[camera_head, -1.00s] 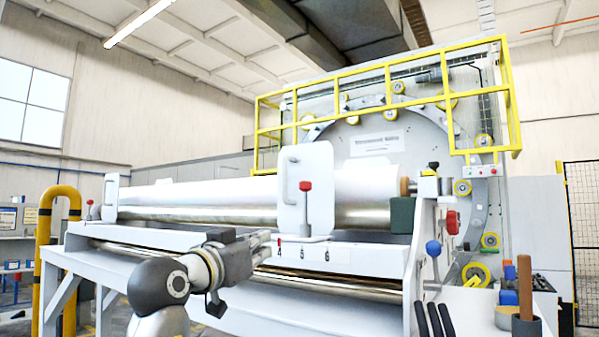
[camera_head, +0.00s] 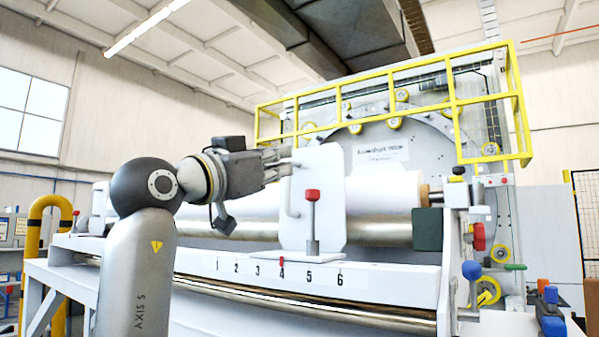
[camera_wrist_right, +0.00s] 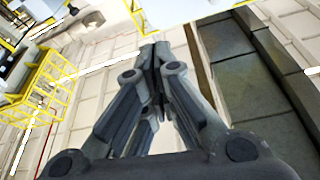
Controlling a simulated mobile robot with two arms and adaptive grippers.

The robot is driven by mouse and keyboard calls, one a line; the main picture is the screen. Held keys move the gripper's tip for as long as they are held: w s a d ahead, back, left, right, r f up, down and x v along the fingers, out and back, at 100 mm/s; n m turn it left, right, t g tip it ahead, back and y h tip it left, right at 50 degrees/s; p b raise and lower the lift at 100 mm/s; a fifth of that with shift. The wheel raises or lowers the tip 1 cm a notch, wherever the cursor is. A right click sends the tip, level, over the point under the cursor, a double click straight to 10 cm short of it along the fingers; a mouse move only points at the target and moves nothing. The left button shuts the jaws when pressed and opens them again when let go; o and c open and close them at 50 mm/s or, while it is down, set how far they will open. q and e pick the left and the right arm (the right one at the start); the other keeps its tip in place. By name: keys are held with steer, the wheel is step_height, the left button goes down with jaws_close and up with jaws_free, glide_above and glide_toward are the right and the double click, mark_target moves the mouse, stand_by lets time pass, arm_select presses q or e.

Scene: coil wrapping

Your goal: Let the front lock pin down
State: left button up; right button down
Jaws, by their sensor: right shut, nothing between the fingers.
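A lock pin with a red knob (camera_head: 312,195) on a grey stem stands upright in front of the white end plate (camera_head: 328,165) on the rail.
The white roll (camera_head: 385,192) lies behind the plate. The rail's numbered face (camera_head: 250,268) runs below, with a small red marker (camera_head: 281,261) near 4. A dark green block (camera_head: 428,230) and the machine's yellow railing (camera_head: 390,95) are at right. Space above the plate is clear.

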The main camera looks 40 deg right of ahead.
step_height(320, 180, up, 3)
steer(key=p, duration=0.4)
glide_above(312, 195)
steer(key=a, duration=0.1)
arm_select(q)
steer(key=r, duration=0.1)
steer(key=w+r, duration=0.1)
steer(key=r, duration=0.2)
steer(key=shift+w+d+r, duration=0.3)
steer(key=shift+d+r, duration=0.05)
arm_select(e)
steer(key=f, duration=0.4)
steer(key=shift+s+a, duration=0.1)
steer(key=shift+a, duration=0.1)
steer(key=shift+d, duration=0.1)
